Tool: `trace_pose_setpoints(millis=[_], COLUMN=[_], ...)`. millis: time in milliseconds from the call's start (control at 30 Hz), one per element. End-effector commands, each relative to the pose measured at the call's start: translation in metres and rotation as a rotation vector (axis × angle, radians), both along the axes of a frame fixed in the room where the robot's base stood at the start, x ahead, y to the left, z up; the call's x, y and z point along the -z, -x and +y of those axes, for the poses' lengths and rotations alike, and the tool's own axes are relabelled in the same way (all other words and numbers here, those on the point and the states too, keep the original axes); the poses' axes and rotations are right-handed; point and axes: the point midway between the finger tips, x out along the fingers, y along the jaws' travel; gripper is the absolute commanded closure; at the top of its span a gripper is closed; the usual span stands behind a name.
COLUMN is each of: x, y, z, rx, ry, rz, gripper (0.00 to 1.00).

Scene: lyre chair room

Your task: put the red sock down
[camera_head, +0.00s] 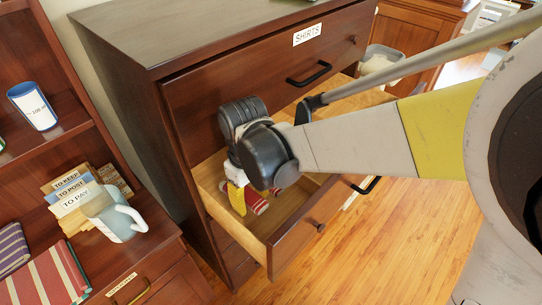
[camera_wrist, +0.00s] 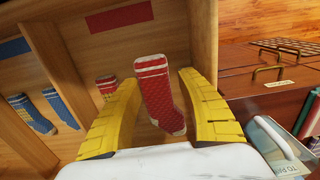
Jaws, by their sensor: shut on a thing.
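The red sock (camera_wrist: 158,95), with white stripes at its cuff, is between the yellow fingers of my gripper (camera_wrist: 159,78), which is shut on it. In the head view, my gripper (camera_head: 240,196) reaches down into the open drawer (camera_head: 292,236) of the dark wood dresser. Red and white cloth (camera_head: 257,203) shows beside the fingers there. In the wrist view, the sock is over a compartment with a red label (camera_wrist: 118,18). Another red sock (camera_wrist: 106,86) is partly hidden behind the left finger. I cannot tell whether the held sock touches the drawer floor.
Blue socks (camera_wrist: 60,108) lie in the neighbouring compartment with a blue label (camera_wrist: 14,47). Wooden dividers and walls bound the compartments. A higher drawer front labelled SHIRTS (camera_head: 307,34) is above.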

Motion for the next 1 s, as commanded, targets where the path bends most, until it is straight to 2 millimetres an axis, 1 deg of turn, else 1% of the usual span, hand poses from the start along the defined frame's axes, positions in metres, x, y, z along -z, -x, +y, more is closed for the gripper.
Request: trace_pose_setpoints(millis=[33,100,367,500,567,767,900,933,1000], x=[0.016,0.028,0.052,0.075,0.079,0.077,0.081,0.081,0.080], y=[-0.001,-0.001,-0.001,-0.002,-0.002,-0.002,-0.002,-0.002,-0.002], z=[0.000,0.000,-0.001,-0.001,-0.001,-0.001,-0.001,-0.001,-0.001], rx=[0.001,0.002,0.005,0.006,0.006,0.006,0.007,0.007,0.007], ry=[0.000,0.000,0.000,0.000,0.000,0.000,0.000,0.000,0.000], rz=[0.000,0.000,0.000,0.000,0.000,0.000,0.000,0.000,0.000], gripper=[0.80,0.80,0.80,0.80,0.80,0.80,0.80,0.50,0.33])
